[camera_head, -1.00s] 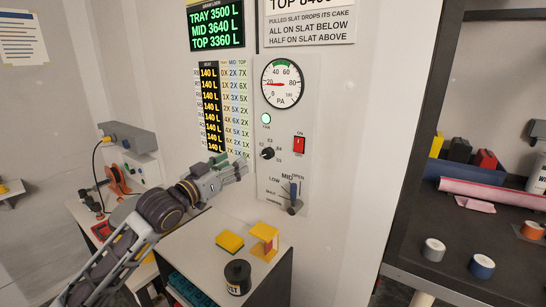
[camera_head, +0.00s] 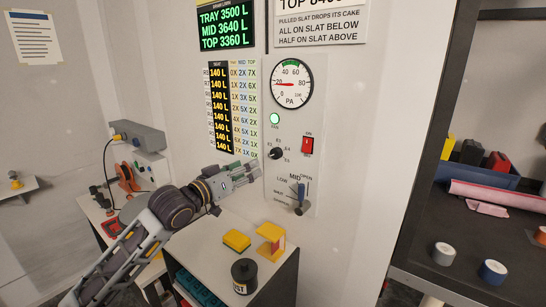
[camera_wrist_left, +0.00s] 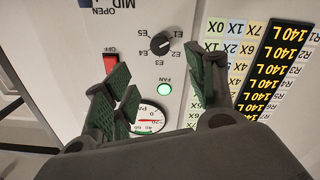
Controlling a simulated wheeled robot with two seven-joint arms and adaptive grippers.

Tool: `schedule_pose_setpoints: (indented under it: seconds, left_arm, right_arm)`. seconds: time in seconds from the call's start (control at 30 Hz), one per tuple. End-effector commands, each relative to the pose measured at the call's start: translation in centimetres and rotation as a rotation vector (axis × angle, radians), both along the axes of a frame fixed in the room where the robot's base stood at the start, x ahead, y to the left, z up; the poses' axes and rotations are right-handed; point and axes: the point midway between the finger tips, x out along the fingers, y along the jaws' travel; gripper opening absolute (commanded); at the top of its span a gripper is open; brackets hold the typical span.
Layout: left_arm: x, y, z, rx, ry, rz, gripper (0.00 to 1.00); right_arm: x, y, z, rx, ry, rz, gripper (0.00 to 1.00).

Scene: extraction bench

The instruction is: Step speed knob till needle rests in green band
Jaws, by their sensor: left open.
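The speed knob (camera_head: 276,154) is a small black dial on the white panel, ringed by step labels. It also shows in the left wrist view (camera_wrist_left: 160,43), beyond my fingers. The round pressure gauge (camera_head: 291,98) is higher on the panel. Its red needle (camera_head: 284,84) points left near 20, outside the green band (camera_head: 291,64) at the top. My left gripper (camera_head: 257,170) is just left of and below the knob, apart from it. In the left wrist view my left gripper (camera_wrist_left: 158,85) is open and empty. My right gripper is in neither current view.
A green fan lamp (camera_head: 274,119) is lit above the knob. A red switch (camera_head: 307,145) sits to its right and a lever (camera_head: 301,192) below. A yellow block (camera_head: 237,240), a yellow stand (camera_head: 270,236) and a black canister (camera_head: 244,276) stand on the bench below.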

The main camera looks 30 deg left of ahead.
Motion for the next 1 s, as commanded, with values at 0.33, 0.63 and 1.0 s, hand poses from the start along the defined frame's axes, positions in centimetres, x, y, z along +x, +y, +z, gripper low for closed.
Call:
schedule_pose_setpoints:
  seconds: [0.33, 0.63, 1.0]
  left_arm:
    - [0.6, -0.1, 0.1, 0.000, -0.001, -0.001, 0.56]
    - [2.5, -0.2, 0.1, 0.002, -0.002, 0.000, 0.56]
    - [5.0, -0.4, 0.1, 0.000, -0.001, -0.001, 0.56]
  right_arm:
    - [0.0, 0.0, 0.1, 0.000, 0.000, 0.000, 0.00]
    - [0.0, 0.0, 0.5, 0.000, 0.000, 0.000, 0.00]
    - [0.0, 0.1, 1.0, 0.001, 0.000, 0.000, 0.00]
